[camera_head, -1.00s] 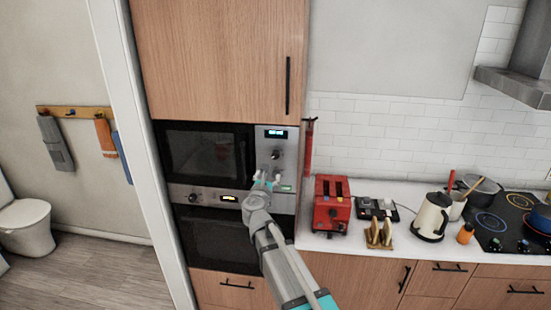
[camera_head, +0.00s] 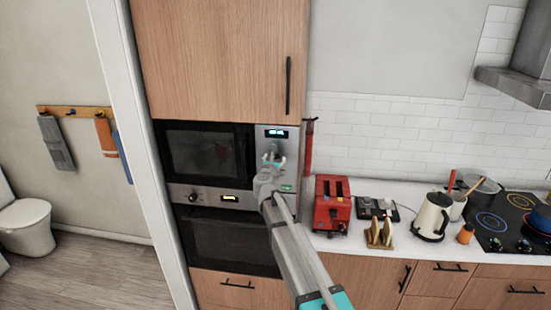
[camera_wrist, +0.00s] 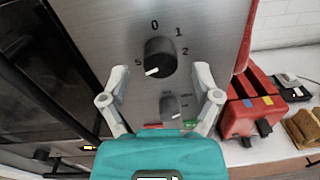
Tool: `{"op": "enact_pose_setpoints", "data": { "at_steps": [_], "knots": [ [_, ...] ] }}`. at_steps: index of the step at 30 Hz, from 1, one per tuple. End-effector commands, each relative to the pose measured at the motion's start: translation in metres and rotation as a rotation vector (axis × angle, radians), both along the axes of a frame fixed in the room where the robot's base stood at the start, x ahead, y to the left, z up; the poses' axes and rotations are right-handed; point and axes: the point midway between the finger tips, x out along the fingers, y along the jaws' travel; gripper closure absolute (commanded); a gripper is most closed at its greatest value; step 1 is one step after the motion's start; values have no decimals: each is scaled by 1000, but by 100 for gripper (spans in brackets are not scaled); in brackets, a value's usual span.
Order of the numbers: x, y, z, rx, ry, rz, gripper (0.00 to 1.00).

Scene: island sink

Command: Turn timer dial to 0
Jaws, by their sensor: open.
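The timer dial (camera_wrist: 160,58) is a round dark knob on the steel microwave panel (camera_wrist: 112,32). Its white mark sits at the lower left, a little below the printed 5. The 0 is printed above the dial, with 1 and 2 to its right. My gripper (camera_wrist: 160,75) is open, one finger to each side and below the dial, apart from it. A smaller grey knob (camera_wrist: 170,106) lies lower, between the fingers. In the head view my gripper (camera_head: 273,161) is in front of the panel and largely hides the dial.
The microwave door (camera_head: 203,150) is left of the panel, with an oven (camera_head: 225,229) below. A red toaster (camera_head: 332,204) stands on the counter to the right. A red upright object (camera_head: 309,146) hangs beside the panel's right edge.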

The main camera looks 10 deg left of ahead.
Motion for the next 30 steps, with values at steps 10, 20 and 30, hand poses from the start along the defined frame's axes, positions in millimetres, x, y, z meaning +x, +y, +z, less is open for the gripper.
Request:
{"op": "enact_pose_setpoints", "data": {
  "at_steps": [10, 20, 30],
  "knots": [
    [14, -1, 0, 0, 0, 0, 19],
    [14, -2, 0, 0, 0, -1, 43],
    [14, -2, 0, 0, 0, -1, 100]
  ]
}}
